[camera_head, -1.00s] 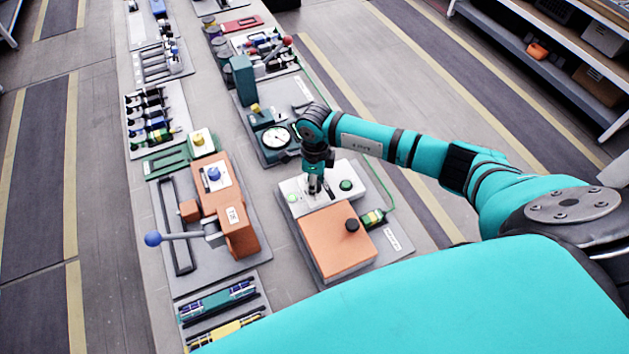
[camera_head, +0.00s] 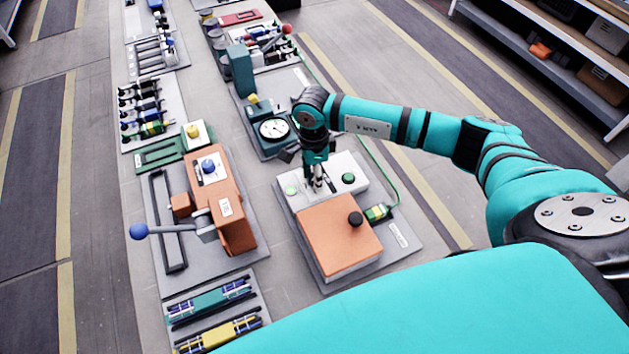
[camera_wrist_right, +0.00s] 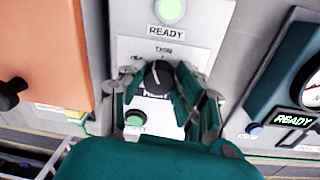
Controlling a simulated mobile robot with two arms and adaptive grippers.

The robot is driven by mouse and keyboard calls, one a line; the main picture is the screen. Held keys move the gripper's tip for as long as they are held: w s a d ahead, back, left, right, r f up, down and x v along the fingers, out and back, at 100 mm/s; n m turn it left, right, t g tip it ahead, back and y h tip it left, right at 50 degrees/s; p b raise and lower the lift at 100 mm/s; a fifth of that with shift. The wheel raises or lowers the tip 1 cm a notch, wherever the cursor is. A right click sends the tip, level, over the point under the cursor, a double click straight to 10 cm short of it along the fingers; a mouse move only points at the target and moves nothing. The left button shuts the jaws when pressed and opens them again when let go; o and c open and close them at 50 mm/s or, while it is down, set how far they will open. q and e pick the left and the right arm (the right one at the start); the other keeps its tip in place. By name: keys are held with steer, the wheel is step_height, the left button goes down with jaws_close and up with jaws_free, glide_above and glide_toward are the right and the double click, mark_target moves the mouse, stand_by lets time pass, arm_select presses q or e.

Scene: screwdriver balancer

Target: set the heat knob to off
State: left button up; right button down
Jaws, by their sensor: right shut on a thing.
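The heat knob (camera_wrist_right: 158,76) is a round dark knob with a pale pointer mark, set in a white panel (camera_wrist_right: 148,38). In the right wrist view the fingers of my right gripper (camera_wrist_right: 160,88) stand on both sides of it, shut on it. The small print around the knob is too blurred to read in full. In the head view my right gripper (camera_head: 317,185) points down onto the white panel and hides most of the knob. My left gripper is not in view.
On the white panel, a lit green READY lamp (camera_wrist_right: 171,10) and a green button (camera_wrist_right: 136,118) flank the knob. An orange box (camera_head: 338,240) with a black knob adjoins it. A teal gauge unit (camera_head: 270,130) stands close behind. A lever station (camera_head: 225,210) is at the left.

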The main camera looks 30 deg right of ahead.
steer(key=n+b, duration=0.4)
steer(key=b, duration=0.1)
steer(key=shift+f, duration=0.25)
steer(key=shift+r+n+b, duration=0.25)
steer(key=shift+n+b, duration=1)
steer(key=shift+n, duration=0.25)
steer(key=c, duration=0.9)
jaws_free()
steer(key=shift+c, duration=0.2)
steer(key=shift+r, duration=0.1)
step_height(320, 180, up, 12)
steer(key=shift+w+a, duration=0.15)
steer(key=shift+w, duration=0.1)
